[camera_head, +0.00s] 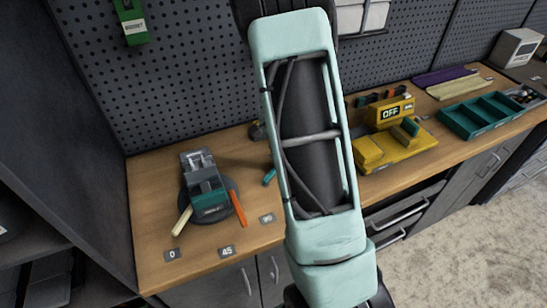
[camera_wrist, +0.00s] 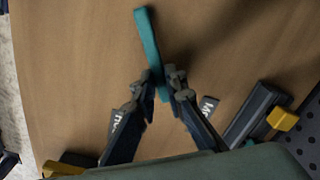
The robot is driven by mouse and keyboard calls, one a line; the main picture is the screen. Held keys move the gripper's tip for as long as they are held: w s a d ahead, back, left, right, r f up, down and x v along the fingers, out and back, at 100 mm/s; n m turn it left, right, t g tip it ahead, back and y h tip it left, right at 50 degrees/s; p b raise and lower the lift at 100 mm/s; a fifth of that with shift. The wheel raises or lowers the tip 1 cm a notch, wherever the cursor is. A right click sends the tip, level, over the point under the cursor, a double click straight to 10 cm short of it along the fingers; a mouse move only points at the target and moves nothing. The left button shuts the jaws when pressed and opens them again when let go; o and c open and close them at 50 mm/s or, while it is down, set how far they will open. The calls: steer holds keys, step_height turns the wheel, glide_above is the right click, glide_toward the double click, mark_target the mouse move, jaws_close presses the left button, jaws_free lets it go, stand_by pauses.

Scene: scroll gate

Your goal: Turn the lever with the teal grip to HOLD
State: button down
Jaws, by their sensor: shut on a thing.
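The lever's teal grip (camera_wrist: 148,38) shows in the wrist view as a long teal bar, pointing away from me. My gripper (camera_wrist: 160,86) is shut on the near part of it, one finger on each side. A small teal end (camera_head: 269,177) also shows in the head view beside my arm, which hides the gripper and most of the lever there. Two small dark labels with white letters lie by the fingers: one at the right (camera_wrist: 208,106) starting with "M", one at the left (camera_wrist: 118,121) partly covered by a finger. I cannot read HOLD for certain on either.
A teal-topped vise (camera_head: 205,185) on a round dark base, with cream and orange handles, stands left by tags "0" and "45". A yellow device (camera_head: 392,150) reading "OFF" and a teal tray (camera_head: 485,115) stand right. The front of the wooden bench (camera_head: 150,215) is mostly clear.

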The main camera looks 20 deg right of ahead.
steer(key=s+m, duration=0.1)
steer(key=m, duration=0.1)
steer(key=s+d+m, duration=0.1)
steer(key=m, duration=0.1)
steer(key=shift+s+r+p, duration=0.1)
steer(key=shift+s+p, duration=0.15)
steer(key=shift+p, duration=0.1)
steer(key=shift+s+d+m+p, duration=0.1)
steer(key=shift+s+m+p, duration=0.2)
steer(key=shift+s+m, duration=0.65)
steer(key=shift+w+m, duration=0.25)
steer(key=shift+m, duration=0.1)
steer(key=c, duration=2)
jaws_free()
steer(key=shift+o, duration=0.2)
step_height(320, 180, up, 12)
